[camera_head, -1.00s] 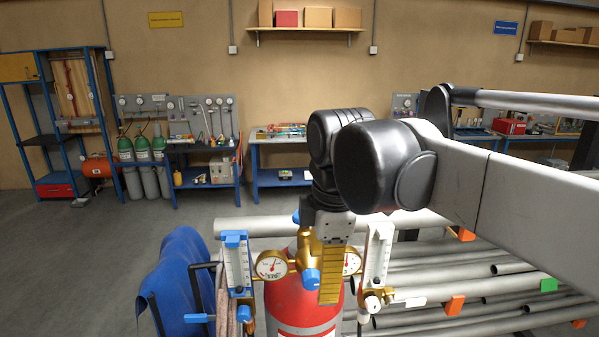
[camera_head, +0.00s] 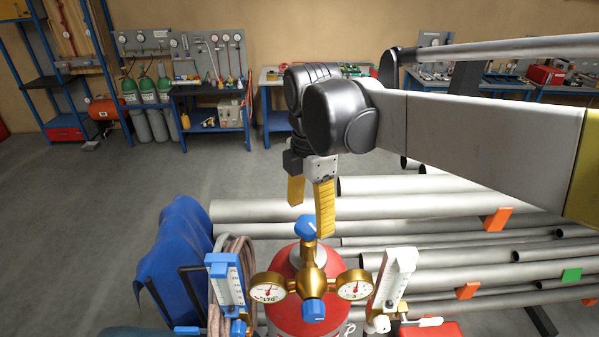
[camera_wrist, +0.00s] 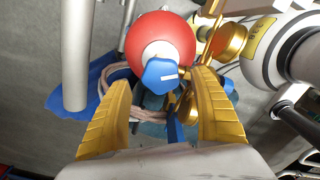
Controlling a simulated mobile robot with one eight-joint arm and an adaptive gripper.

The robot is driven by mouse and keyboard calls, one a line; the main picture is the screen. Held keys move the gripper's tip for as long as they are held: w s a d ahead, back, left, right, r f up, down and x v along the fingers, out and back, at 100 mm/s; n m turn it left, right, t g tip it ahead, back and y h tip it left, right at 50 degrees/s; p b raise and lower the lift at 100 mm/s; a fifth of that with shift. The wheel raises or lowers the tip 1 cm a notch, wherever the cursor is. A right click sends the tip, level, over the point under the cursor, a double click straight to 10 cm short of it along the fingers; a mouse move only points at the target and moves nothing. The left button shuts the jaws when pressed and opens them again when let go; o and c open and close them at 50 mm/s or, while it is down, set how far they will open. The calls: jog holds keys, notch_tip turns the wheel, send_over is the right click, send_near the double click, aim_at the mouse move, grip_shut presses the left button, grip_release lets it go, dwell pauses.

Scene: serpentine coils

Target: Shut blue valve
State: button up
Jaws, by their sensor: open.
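A red cylinder (camera_head: 292,318) stands upright, low in the head view, with a brass regulator (camera_head: 312,282) at its top. A blue valve knob (camera_head: 306,228) sits above the brass body; another blue knob (camera_head: 313,310) is on the regulator's front. My gripper (camera_head: 311,218) is open, its yellow fingers pointing down just above and around the upper knob's height; exact depth is unclear. In the wrist view, a blue knob (camera_wrist: 160,76) with a white line lies between my open fingers (camera_wrist: 162,88), with gaps on both sides, over the red cylinder top (camera_wrist: 160,38).
Two round gauges (camera_head: 268,288) (camera_head: 354,285) and two flowmeters (camera_head: 226,283) (camera_head: 393,280) flank the regulator. A blue cloth (camera_head: 172,250) and coiled hose (camera_head: 238,255) are at left. Racked grey pipes (camera_head: 450,207) lie behind and right. Open floor is at far left.

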aim_at(309, 223)
notch_tip(309, 223, down, 3)
jog(key=shift+s+r, duration=0.15)
jog(key=c, duration=1.2)
